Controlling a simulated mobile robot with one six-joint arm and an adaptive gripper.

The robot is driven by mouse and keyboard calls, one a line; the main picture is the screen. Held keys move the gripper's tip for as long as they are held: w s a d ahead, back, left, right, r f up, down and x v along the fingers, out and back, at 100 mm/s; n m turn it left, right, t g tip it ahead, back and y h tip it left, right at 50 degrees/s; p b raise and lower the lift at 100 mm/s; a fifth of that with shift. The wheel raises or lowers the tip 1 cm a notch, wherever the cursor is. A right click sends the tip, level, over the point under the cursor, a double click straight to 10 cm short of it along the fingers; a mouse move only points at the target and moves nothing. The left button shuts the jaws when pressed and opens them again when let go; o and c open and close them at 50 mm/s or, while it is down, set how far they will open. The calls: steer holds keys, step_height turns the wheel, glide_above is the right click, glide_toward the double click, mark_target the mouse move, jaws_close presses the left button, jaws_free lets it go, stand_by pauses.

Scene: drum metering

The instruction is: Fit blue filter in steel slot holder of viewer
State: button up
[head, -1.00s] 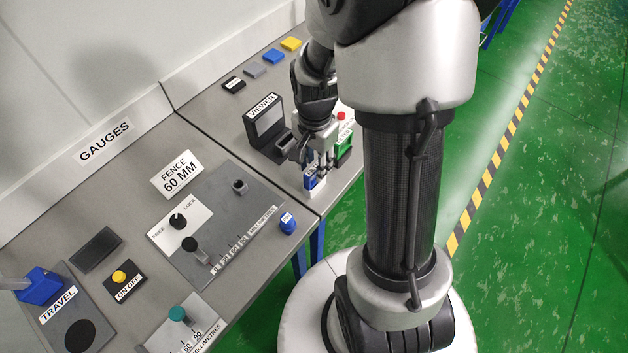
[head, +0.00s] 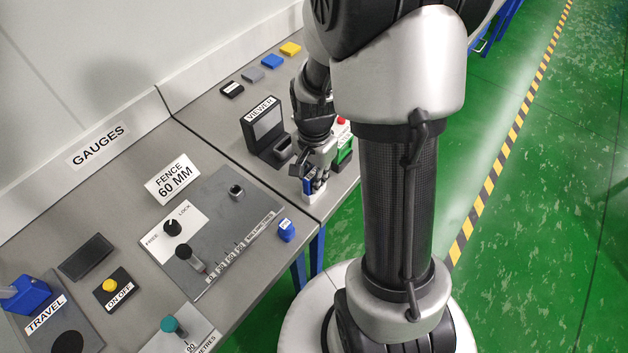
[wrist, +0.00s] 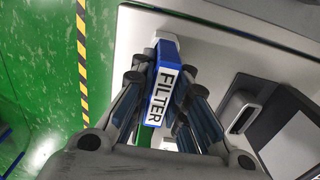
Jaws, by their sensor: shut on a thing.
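The blue filter (head: 307,186) with a white FILTER label sits low over the right part of the far bench. My gripper (head: 316,181) is shut on it; in the wrist view the filter (wrist: 162,85) lies between the two fingers of my gripper (wrist: 164,82). Whether the filter still touches its white support (head: 314,198) is hard to tell. The dark viewer (head: 257,137) stands behind and left of my gripper. Its slot holder (head: 283,148) is at its front right, and the holder (wrist: 240,110) shows right of the filter in the wrist view, apart from it.
A green block (head: 343,158) and a red button (head: 341,121) are close to the right of my gripper. Black (head: 232,90), grey (head: 252,74), blue (head: 272,61) and yellow (head: 290,49) pieces lie at the back.

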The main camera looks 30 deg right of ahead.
jaws_close()
steer(key=shift+r, duration=0.15)
steer(key=shift+r+p, duration=2.1)
steer(key=shift+r, duration=0.25)
steer(key=shift+r, duration=0.1)
steer(key=shift+r+p, duration=1.65)
steer(key=shift+r, duration=0.25)
